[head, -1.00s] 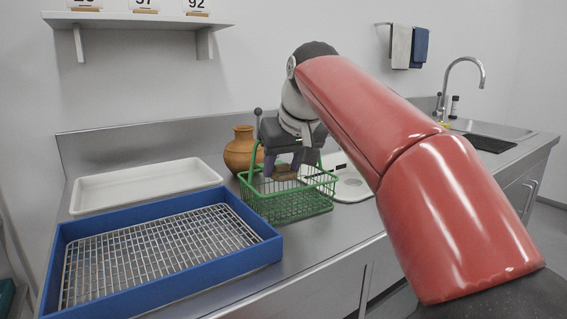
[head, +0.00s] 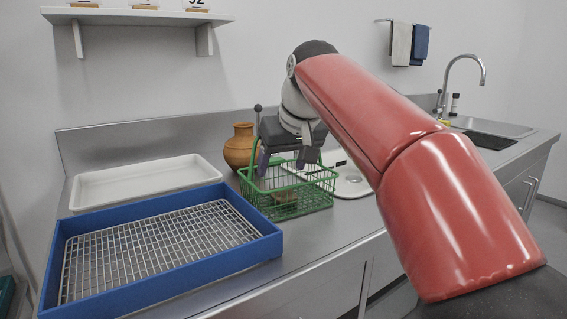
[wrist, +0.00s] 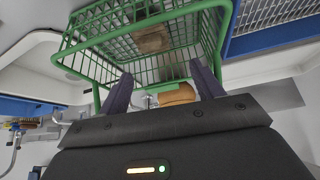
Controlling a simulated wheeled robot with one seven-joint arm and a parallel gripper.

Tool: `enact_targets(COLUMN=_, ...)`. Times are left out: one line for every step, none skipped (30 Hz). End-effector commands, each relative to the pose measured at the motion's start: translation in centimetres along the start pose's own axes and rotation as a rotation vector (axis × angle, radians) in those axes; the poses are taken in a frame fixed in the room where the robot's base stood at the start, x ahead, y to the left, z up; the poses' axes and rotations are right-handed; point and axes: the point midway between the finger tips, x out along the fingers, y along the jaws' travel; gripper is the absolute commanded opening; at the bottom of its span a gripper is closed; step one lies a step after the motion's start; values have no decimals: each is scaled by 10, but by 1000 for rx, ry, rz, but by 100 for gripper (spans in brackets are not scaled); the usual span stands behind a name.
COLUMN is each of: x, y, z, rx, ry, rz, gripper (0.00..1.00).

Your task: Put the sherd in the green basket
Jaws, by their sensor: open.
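The green basket (head: 262,206) stands on the steel counter, right of the blue tray. The sherd (head: 285,196), a brownish piece, lies inside the basket, low down and seen through the wire mesh. In the wrist view the sherd (wrist: 152,39) shows beyond the fingers, apart from them, against the basket's mesh (wrist: 100,62). My gripper (head: 284,165) is over the basket with its fingers spread and nothing between them. The wrist view shows both dark fingers (wrist: 163,88) apart.
A blue tray with a wire rack (head: 258,252) is at the left front, with a white tray (head: 90,202) behind it. A terracotta jug (head: 238,147) stands behind the basket. A white item (head: 352,182) lies right of the basket. A sink is far right.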

Motion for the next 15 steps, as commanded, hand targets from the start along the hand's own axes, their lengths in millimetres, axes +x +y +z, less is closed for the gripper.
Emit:
enact_targets(x=-9, y=0, z=-6, rx=0, ry=2, rz=0, gripper=66)
enact_targets(x=-13, y=0, z=-6, rx=0, ry=3, rz=1, gripper=66)
enact_targets(x=-20, y=0, z=-5, rx=0, ry=4, rz=1, gripper=66)
enact_targets(x=-26, y=0, z=-5, rx=0, ry=5, rz=1, gripper=66)
enact_targets(x=-33, y=0, z=-5, rx=0, ry=5, rz=1, gripper=66)
enact_targets(x=-43, y=0, z=-6, rx=1, ry=6, rz=1, gripper=66)
enact_targets(x=-50, y=0, z=-6, rx=1, ry=5, rz=1, gripper=66)
enact_targets(x=-57, y=0, z=-6, rx=1, ry=5, rz=1, gripper=66)
enact_targets(x=-66, y=0, z=-6, rx=1, ry=4, rz=1, gripper=66)
enact_targets(x=-73, y=0, z=-6, rx=1, ry=4, rz=1, gripper=66)
enact_targets(x=-80, y=0, z=-6, rx=0, ry=4, rz=0, gripper=66)
enact_targets(x=-88, y=0, z=-6, rx=0, ry=4, rz=0, gripper=66)
enact_targets(x=-94, y=0, z=-6, rx=0, ry=4, rz=0, gripper=66)
enact_targets(x=-99, y=0, z=-5, rx=0, ry=3, rz=0, gripper=66)
enact_targets(x=-105, y=0, z=-5, rx=0, ry=4, rz=0, gripper=66)
